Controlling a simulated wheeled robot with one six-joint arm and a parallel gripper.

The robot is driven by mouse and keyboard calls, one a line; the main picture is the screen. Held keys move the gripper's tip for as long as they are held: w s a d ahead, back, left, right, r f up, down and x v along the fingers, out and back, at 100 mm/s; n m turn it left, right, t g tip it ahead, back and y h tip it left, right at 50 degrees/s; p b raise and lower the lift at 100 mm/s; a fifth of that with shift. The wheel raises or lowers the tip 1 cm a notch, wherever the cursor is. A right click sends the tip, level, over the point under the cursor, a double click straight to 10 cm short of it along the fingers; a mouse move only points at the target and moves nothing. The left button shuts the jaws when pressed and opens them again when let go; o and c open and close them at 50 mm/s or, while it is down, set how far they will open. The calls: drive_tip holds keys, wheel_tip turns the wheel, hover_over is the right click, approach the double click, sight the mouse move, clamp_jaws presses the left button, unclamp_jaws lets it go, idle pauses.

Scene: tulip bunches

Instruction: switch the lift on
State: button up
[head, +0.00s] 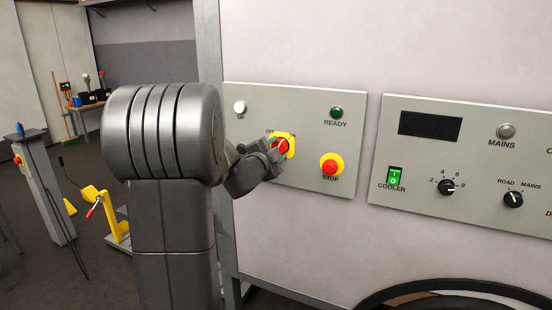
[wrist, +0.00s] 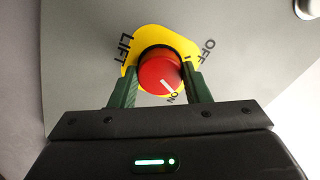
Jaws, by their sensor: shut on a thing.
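The lift switch is a red rotary knob (head: 281,146) on a yellow plate, set in the grey panel (head: 311,185). The wrist view shows the same red knob (wrist: 160,72) with LIFT, OFF and ON lettered around it. The white line on the knob points toward ON. My gripper (wrist: 162,78) is shut on the knob, with one green finger on each side. In the head view my gripper (head: 270,156) reaches the knob from the left and partly covers it and its lettering.
A red STOP button (head: 330,167) on yellow sits right of the knob, below a green READY lamp (head: 337,112). A white lamp (head: 240,107) is at upper left. A second panel (head: 460,217) with a lit green COOLER switch (head: 395,177) stands to the right.

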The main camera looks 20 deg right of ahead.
drive_tip(key=shift+m+b, duration=1)
drive_tip(key=shift+m, duration=0.9)
drive_tip(key=o, duration=1)
drive_tip(key=shift+s, duration=0.1)
drive_tip(key=v, duration=1.3)
drive_tip(key=shift+s+a, duration=0.2)
drive_tip(key=shift+a, duration=0.15)
